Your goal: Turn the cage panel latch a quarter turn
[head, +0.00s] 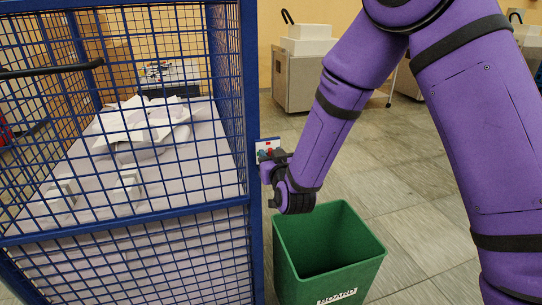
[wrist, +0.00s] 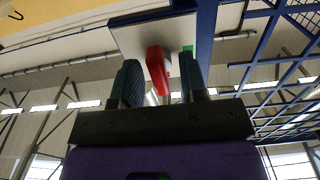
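The latch is a red handle (wrist: 157,65) on a white plate (wrist: 138,36), fixed to the blue cage post (wrist: 207,40). In the head view the plate (head: 267,145) sits on the right side of the cage's corner post (head: 250,110), partly hidden by my gripper (head: 268,160). In the wrist view my gripper (wrist: 162,85) has its two dark fingers apart, with the red handle between them. The handle lies close to the left finger, with a gap on the right; I cannot tell if it touches. A small green mark (wrist: 187,48) shows beside the right finger.
The blue mesh cage (head: 120,215) fills the left, with white paper pieces (head: 140,125) inside. A green bin (head: 330,245) stands on the floor below my gripper. A grey cabinet (head: 300,80) stands behind. Tiled floor (head: 400,190) is open behind my arm.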

